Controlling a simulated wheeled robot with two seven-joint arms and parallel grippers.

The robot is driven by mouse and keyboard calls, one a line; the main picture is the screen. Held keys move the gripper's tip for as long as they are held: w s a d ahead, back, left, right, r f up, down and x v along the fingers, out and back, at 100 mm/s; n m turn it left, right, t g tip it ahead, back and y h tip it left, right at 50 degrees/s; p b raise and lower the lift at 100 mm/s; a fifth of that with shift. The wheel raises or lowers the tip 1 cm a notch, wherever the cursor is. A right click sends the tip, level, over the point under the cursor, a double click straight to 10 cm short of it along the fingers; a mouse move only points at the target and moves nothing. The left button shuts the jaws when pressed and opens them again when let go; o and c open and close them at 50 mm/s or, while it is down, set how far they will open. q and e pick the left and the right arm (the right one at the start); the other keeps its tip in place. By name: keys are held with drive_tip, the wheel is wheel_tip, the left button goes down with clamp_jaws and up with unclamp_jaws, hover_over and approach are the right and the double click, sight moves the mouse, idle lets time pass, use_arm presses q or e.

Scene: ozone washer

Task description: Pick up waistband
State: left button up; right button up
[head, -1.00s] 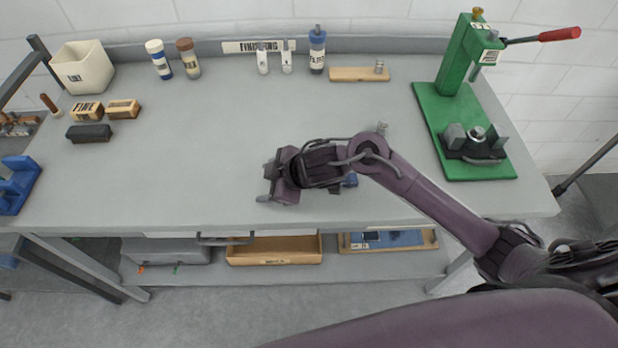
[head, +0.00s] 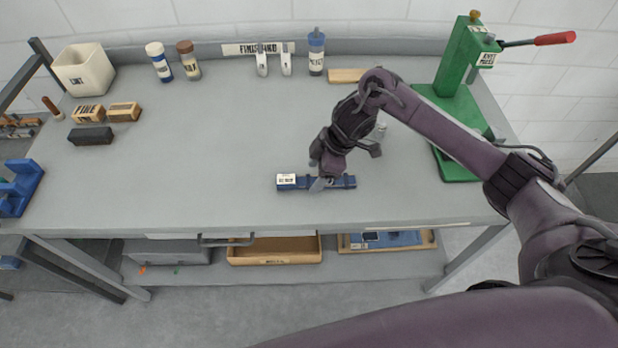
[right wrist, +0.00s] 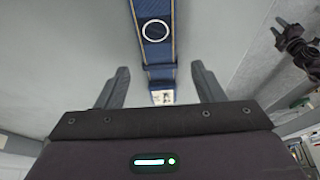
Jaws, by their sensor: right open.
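The waistband (head: 343,182) is a narrow dark blue strip with a white label (head: 287,180) at its left end. It lies flat on the grey workbench near the front edge. My right gripper (head: 322,176) is over its middle and hides part of it. In the right wrist view, the waistband (right wrist: 158,55) carries a white ring and runs up the picture between the two open fingers of the gripper (right wrist: 160,86). No finger visibly touches it; the exact height above it cannot be told. My left gripper is not seen in the head view.
The green press (head: 455,75) with a red handle stands at right, behind my right arm. Bottles, clips and a wooden block (head: 345,76) line the back. A white bin (head: 83,68) and several small blocks are at left. The bench's left middle (head: 210,150) is clear.

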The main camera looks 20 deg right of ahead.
drive_tip(key=shift+x, duration=0.95)
drive_tip(key=shift+f, duration=0.1)
drive_tip(key=c, duration=1.1)
